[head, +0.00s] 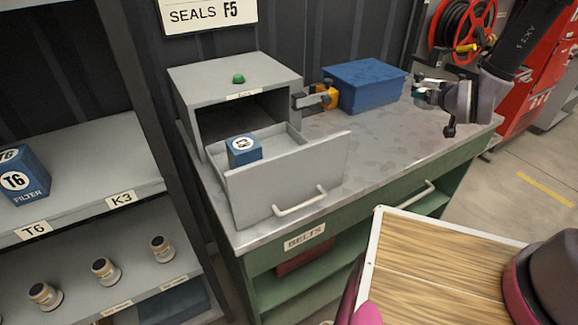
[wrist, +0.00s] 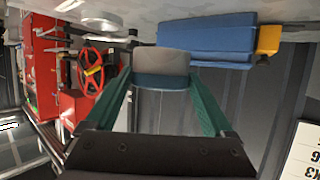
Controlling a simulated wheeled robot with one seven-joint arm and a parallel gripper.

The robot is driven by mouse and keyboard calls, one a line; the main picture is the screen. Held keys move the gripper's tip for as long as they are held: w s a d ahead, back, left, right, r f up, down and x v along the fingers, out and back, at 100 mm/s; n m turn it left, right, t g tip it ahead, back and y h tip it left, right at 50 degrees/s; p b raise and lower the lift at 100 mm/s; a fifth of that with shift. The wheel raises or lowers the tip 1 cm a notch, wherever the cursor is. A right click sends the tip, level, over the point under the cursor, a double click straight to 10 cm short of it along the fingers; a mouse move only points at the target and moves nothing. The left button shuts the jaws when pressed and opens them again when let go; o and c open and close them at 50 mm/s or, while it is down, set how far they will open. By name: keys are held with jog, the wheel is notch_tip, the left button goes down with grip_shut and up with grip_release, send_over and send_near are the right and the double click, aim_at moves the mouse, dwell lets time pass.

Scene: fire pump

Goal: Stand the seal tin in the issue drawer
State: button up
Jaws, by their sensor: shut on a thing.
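The drawer (head: 285,180) is pulled out of a grey cabinet (head: 235,80) on the workbench. A small blue box (head: 244,150) with a white label stands inside it at the left. My gripper (head: 428,93) is above the right end of the bench, well to the right of the drawer. In the wrist view its green fingers (wrist: 161,95) are shut on a round grey tin (wrist: 161,62) with a dark blue band, apparently the seal tin. No label on it can be read. The fingers partly hide the tin in the head view.
A blue case (head: 362,87) and a yellow-and-black clamp-like item (head: 322,96) stand on the bench between the cabinet and my gripper. The bench top in front of them is clear. Shelves (head: 85,185) with a filter box (head: 20,178) and small jars are at the left.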

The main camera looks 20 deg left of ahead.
jog(key=s+a+f+n+g+y, duration=0.25)
jog(key=s+a+n+y, duration=0.2)
jog(key=a, duration=0.55)
jog(key=s+a+f+n+g+y, duration=0.25)
jog(key=s+a, duration=0.35)
jog(key=a, duration=0.4)
jog(key=s+a+r+n+g+y, duration=0.3)
jog(key=s+a+r+n+g, duration=0.65)
jog(key=s+a+r, duration=0.4)
send_near(270, 152)
jog(key=shift+m, duration=0.25)
jog(key=a+r, duration=0.2)
jog(key=s+a+r, duration=0.1)
jog(key=a+r, duration=0.1)
jog(key=r, duration=0.1)
jog(key=shift+s+a, duration=0.15)
jog(key=shift+s, duration=0.05)
jog(key=shift+f, duration=2.25)
jog(key=o, duration=1.2)
jog(key=shift+o, duration=0.2)
